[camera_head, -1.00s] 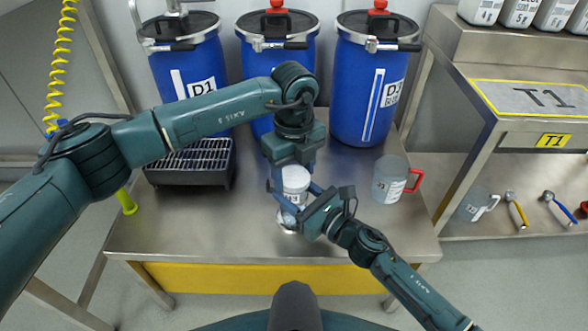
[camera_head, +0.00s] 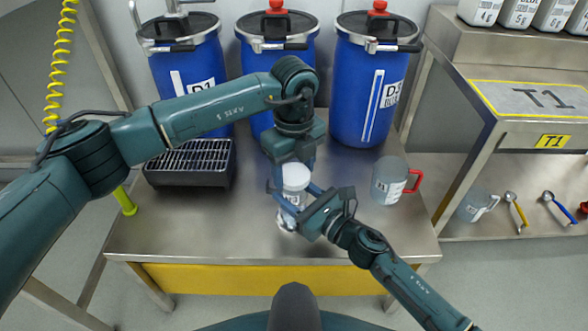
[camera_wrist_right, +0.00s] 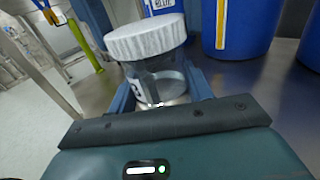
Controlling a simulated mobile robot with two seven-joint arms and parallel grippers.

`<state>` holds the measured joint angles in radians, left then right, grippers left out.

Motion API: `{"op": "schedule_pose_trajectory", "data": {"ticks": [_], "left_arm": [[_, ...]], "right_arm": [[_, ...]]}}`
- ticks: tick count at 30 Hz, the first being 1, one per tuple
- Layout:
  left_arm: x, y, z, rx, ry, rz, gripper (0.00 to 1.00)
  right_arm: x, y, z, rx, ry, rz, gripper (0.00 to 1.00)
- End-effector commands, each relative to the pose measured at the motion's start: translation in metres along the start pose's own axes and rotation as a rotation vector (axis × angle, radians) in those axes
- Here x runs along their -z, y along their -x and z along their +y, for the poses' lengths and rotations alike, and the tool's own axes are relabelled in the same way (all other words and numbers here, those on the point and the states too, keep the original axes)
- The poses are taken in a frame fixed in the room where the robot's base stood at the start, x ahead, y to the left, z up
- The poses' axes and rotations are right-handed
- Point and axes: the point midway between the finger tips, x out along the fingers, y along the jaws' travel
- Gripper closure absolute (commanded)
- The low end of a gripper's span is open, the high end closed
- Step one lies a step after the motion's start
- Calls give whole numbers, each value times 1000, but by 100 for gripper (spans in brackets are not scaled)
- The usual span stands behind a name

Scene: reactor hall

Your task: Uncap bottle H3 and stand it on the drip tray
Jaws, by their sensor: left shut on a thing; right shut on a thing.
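The bottle (camera_head: 295,199) is clear with a white label and a white ridged cap (camera_head: 295,176). It stands between my two grippers over the front middle of the table; its label is too small to read surely. In the right wrist view, the clear body (camera_wrist_right: 155,68) shows below the cap (camera_wrist_right: 145,38). My left gripper (camera_head: 293,172) comes down from above and is shut on the cap. My right gripper (camera_head: 294,200) comes from the lower right and is shut on the bottle's body. The drip tray (camera_head: 190,180), black with a metal grille, sits to the left, empty.
Three blue drums (camera_head: 365,110) stand along the table's back. A grey mug (camera_head: 388,180) with a red handle stands right of the bottle. The bare front of the table (camera_head: 180,235) is clear. A side stand (camera_head: 530,100) marked T1 is at the right.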

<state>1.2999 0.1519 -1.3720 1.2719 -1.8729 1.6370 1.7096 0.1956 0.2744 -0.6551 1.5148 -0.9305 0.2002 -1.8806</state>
Motion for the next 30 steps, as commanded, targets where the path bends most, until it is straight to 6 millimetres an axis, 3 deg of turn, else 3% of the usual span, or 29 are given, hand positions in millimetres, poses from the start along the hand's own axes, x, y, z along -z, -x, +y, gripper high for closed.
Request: {"op": "schedule_pose_trajectory", "data": {"ticks": [22,30], "left_arm": [[0,15,0,1,0,-1,69],[-1,46,0,1,1,-2,69]], "right_arm": [[1,0,0,1,1,2,100],[1,0,0,1,1,2,100]]}}
